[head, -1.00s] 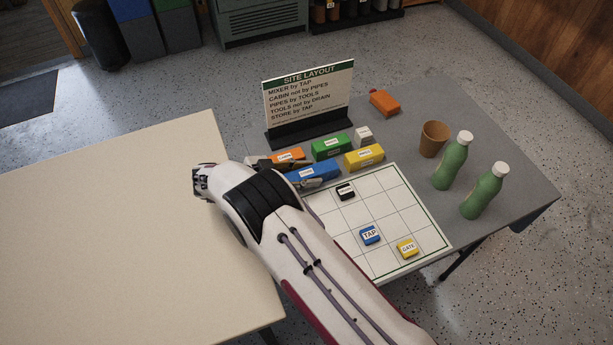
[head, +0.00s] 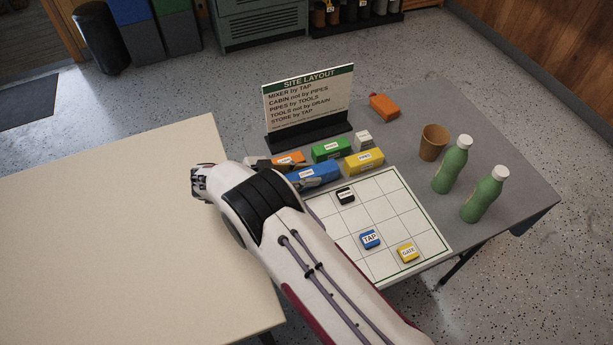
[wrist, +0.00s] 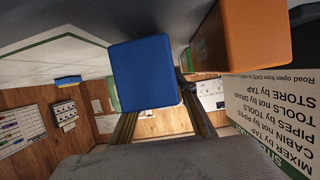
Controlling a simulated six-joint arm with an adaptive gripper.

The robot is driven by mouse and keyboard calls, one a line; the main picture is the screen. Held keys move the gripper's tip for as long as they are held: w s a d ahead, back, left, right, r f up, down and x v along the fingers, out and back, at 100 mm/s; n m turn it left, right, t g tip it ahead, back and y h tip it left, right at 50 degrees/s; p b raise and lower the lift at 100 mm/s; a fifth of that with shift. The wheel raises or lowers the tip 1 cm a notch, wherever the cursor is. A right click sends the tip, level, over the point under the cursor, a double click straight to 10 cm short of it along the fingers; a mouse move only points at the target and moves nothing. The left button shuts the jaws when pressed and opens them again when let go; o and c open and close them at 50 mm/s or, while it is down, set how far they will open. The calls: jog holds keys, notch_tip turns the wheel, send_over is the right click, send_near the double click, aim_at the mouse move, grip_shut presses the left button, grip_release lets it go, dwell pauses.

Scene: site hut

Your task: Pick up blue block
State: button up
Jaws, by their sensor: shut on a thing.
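The blue block (head: 318,172) is a long box with a white label. It lies at the near side of the block group on the grey table, beside the white grid board (head: 388,205). My gripper (head: 284,174) is shut on it, partly hidden behind my own arm in the head view. In the wrist view the blue block (wrist: 143,73) shows its end face large in front of my fingers (wrist: 160,118). I cannot tell for sure whether its underside is clear of the table.
Close around are an orange block (head: 290,157), a green block (head: 331,150), a yellow block (head: 364,161) and a white block (head: 363,140). A layout sign (head: 308,105) stands behind. A cup (head: 433,142) and green bottles (head: 452,168) stand right. The pale table (head: 110,240) is bare.

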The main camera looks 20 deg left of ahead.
aim_at(306, 173)
jog(key=shift+r, duration=4.35)
